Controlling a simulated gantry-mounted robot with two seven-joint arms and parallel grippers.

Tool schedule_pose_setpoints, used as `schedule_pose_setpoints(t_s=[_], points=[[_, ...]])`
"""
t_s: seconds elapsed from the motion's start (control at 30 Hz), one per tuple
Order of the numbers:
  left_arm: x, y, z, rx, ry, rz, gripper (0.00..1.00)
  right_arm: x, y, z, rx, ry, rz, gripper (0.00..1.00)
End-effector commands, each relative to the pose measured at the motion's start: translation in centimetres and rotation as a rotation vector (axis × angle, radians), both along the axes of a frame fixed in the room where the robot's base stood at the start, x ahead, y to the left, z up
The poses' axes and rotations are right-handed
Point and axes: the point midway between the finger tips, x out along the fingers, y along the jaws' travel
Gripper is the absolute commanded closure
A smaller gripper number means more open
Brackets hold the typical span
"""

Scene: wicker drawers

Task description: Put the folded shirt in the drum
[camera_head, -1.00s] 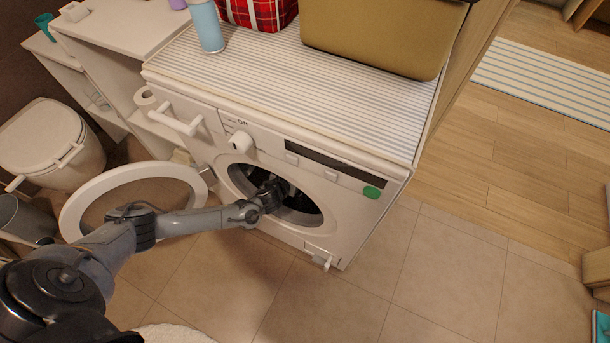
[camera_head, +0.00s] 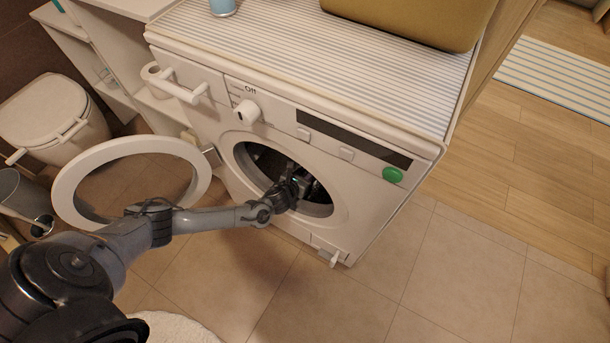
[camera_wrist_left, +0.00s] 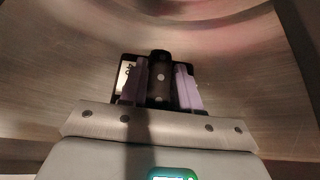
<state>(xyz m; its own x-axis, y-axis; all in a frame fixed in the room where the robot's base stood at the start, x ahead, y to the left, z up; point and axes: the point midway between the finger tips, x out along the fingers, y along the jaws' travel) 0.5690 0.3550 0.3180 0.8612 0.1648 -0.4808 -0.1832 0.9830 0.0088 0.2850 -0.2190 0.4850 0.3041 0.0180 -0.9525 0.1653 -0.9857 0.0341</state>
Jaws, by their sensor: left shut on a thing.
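The washing machine's round opening leads into the dark drum (camera_head: 259,160). My left gripper (camera_head: 302,183) reaches through the opening and is inside the drum. In the left wrist view, my left gripper (camera_wrist_left: 161,82) is shut, with curved metal drum walls (camera_wrist_left: 60,62) around it. A small dark piece with a pale marking (camera_wrist_left: 126,76) shows at its fingers; it seems to be part of the folded shirt, but its outline is mostly hidden. The head view does not show the shirt clearly. My right gripper is not in view.
The round door (camera_head: 66,190) stands open on the left. The washing machine (camera_head: 375,205) has a striped top with a tan basket (camera_head: 420,22). A toilet (camera_head: 45,105) and bin (camera_head: 20,190) stand at left.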

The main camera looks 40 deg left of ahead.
Motion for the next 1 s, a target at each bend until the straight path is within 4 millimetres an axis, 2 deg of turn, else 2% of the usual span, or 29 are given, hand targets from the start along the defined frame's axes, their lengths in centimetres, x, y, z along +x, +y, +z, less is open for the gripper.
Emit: schedule_pose_setpoints(t_s=[0.27,0.3,0.43,0.8,1.0], points=[[0.0,0.0,-0.2,0.0,-0.001,0.0,1.0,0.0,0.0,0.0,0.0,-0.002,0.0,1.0],[0.0,0.0,-0.2,0.0,0.0,0.0,0.64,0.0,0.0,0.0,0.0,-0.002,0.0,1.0],[0.0,0.0,-0.2,0.0,0.0,0.0,0.44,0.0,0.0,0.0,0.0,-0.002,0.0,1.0],[0.0,0.0,0.2,0.0,0.0,0.0,0.43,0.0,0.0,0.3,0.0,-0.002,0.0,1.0],[-1.8,-0.3,1.5,0.001,0.002,-0.002,0.43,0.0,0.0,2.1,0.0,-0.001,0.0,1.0]])
